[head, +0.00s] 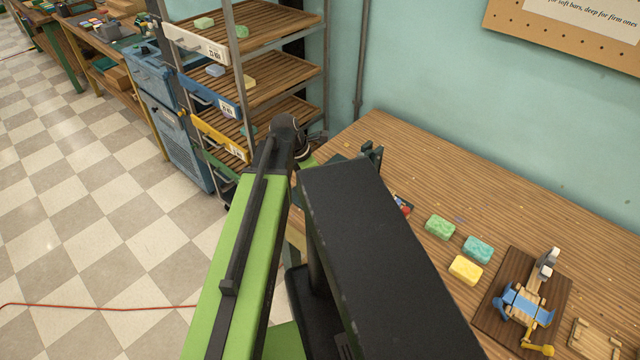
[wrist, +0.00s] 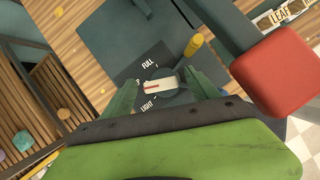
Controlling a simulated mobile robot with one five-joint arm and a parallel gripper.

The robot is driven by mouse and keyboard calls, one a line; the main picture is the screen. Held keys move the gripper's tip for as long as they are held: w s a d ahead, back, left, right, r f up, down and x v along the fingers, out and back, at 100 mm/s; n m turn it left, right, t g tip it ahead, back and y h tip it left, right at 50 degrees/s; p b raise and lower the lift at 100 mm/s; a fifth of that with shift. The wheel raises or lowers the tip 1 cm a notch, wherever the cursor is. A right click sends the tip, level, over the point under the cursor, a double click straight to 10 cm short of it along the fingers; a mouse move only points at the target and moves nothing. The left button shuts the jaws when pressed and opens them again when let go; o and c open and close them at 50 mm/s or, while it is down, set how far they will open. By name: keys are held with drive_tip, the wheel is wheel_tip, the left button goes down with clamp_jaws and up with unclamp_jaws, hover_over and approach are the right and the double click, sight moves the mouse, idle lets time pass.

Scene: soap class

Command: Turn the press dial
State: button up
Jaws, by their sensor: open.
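A red line on the bar points left, between the printed words FULL above and LIGHT below. The dial sits on a dark plate of the press (wrist: 118,35). My gripper (wrist: 165,92) is open, with one green finger on each side of the dial. I cannot tell whether the fingers touch it. In the head view my arm hides the dial and most of the press.
A red block (wrist: 275,75) on a dark bar is close to the right finger. A yellow peg (wrist: 194,44) stands above the dial. Soap bars (head: 440,227) and a wooden board (head: 555,270) with a blue-topped device lie on the bench. A shelf rack (head: 262,95) stands behind my arm.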

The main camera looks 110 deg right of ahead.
drive_tip(key=shift+r, duration=0.1)
drive_tip(key=d+p+v, duration=0.1)
drive_tip(key=p+v, duration=1.5)
drive_tip(key=v, duration=0.1)
drive_tip(key=shift+a, duration=0.45)
drive_tip(key=shift+r, duration=0.1)
